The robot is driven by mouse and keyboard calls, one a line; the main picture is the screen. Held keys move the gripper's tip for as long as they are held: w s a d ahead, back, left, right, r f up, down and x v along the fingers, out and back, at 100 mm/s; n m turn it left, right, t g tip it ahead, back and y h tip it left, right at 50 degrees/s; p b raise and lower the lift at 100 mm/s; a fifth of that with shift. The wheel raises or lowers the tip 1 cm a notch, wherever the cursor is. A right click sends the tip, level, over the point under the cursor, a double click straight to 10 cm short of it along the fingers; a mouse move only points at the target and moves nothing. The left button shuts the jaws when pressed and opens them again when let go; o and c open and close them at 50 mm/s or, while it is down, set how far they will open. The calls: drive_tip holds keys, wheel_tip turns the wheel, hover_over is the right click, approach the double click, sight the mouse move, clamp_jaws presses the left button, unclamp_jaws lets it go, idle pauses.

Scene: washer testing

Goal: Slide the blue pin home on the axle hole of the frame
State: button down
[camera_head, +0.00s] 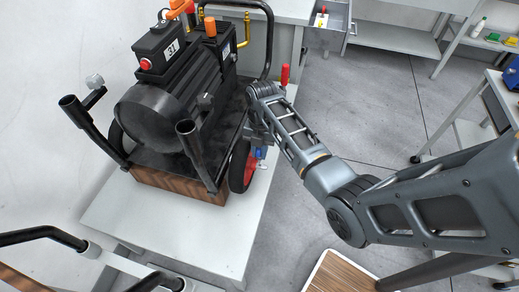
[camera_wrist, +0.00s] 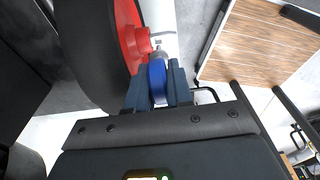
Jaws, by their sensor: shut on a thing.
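The blue pin (camera_wrist: 157,80) is between the fingers of my gripper (camera_wrist: 158,86). Its metal end (camera_wrist: 160,52) lies close beside the red hub (camera_wrist: 141,44) of the black wheel (camera_wrist: 92,50). I cannot tell whether the metal end is in the axle hole; the hole itself is hidden. In the head view, the blue pin (camera_head: 259,153) shows small below my gripper (camera_head: 256,138), at the right side of the wheel (camera_head: 241,166). The black frame (camera_head: 192,148) carries the wheel and a motor unit (camera_head: 172,95).
The frame stands on a white table (camera_head: 155,222) with a wooden block (camera_head: 180,186) under it. A red-handled tool (camera_head: 285,76) stands behind my gripper. A wood-topped surface (camera_head: 338,274) is at the lower right. Grey floor is open beyond my arm.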

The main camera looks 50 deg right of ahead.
sight(260, 159)
drive_tip(key=shift+f, duration=0.2)
drive_tip(key=shift+f+b, duration=0.35)
drive_tip(key=shift+f+b, duration=0.8)
drive_tip(key=shift+f, duration=0.55)
drive_tip(key=shift+f, duration=0.45)
